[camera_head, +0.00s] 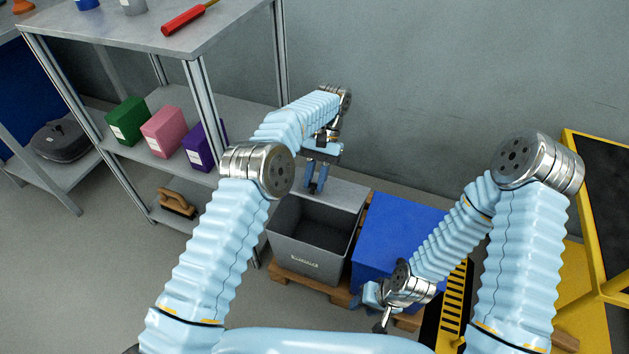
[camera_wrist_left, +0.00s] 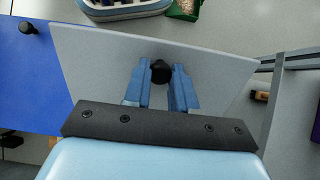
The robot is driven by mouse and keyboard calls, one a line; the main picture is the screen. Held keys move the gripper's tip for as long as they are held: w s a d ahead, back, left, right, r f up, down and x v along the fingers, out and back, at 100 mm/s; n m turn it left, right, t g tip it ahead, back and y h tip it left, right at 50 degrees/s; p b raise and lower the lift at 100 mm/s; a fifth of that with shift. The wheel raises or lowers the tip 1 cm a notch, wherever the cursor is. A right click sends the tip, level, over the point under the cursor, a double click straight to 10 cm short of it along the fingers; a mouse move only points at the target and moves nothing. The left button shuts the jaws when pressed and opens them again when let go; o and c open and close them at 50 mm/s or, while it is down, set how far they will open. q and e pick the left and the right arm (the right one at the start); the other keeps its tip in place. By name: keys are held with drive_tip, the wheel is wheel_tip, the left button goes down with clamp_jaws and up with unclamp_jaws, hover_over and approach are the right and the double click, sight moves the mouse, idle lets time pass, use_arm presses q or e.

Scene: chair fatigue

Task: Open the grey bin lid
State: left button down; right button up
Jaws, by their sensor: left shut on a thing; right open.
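The grey bin (camera_head: 308,262) stands on a wooden pallet, and its dark inside shows from above. Its light grey lid (camera_head: 345,196) is raised at the back of the bin; the exact tilt is hard to tell. In the left wrist view the lid (camera_wrist_left: 90,65) fills the middle, with a black knob (camera_wrist_left: 160,72) on it. My left gripper (camera_head: 316,188) is shut on this knob, with a finger on each side of it. My right gripper (camera_head: 374,308) is open and empty, low in front of the blue bin.
A blue bin (camera_head: 395,235) with a closed lid stands right beside the grey one. A metal shelf (camera_head: 150,160) with green, pink and purple boxes is at the left. A yellow-framed structure (camera_head: 590,220) is at the right. The wall is close behind the bins.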

idle(0.3)
use_arm(q)
drive_tip(key=c, duration=0.9)
unclamp_jaws()
drive_tip(key=shift+c, duration=0.2)
wheel_tip(320, 180, up, 3)
drive_tip(key=shift+f, duration=0.1)
drive_tip(key=s+r+b, duration=0.3)
drive_tip(key=s+r, duration=0.7)
drive_tip(key=s, duration=0.4)
drive_tip(key=shift+d, duration=0.45)
